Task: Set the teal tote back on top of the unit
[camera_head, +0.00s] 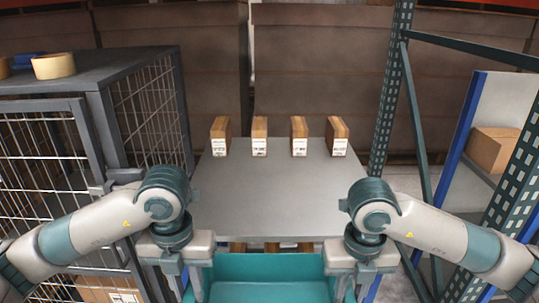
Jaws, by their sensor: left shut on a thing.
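The teal tote (262,268) is at the bottom centre, in front of the near edge of a grey flat top (268,190); its lower part is cut off by the frame. My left gripper (184,276) is shut on the tote's left side. My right gripper (350,276) is at the tote's right side in a matching grip, its fingertips partly hidden. Several upright brown cartons with white labels, one of them here (260,136), stand in a row along the far edge of the grey top. The rest of that top is bare.
A dark wire-mesh cage (150,108) stands close on the left, with a tape roll (54,66) on its top. A teal rack post (388,95) rises on the right, with a brown box (494,148) beyond it. Stacked brown cartons (320,60) fill the back.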

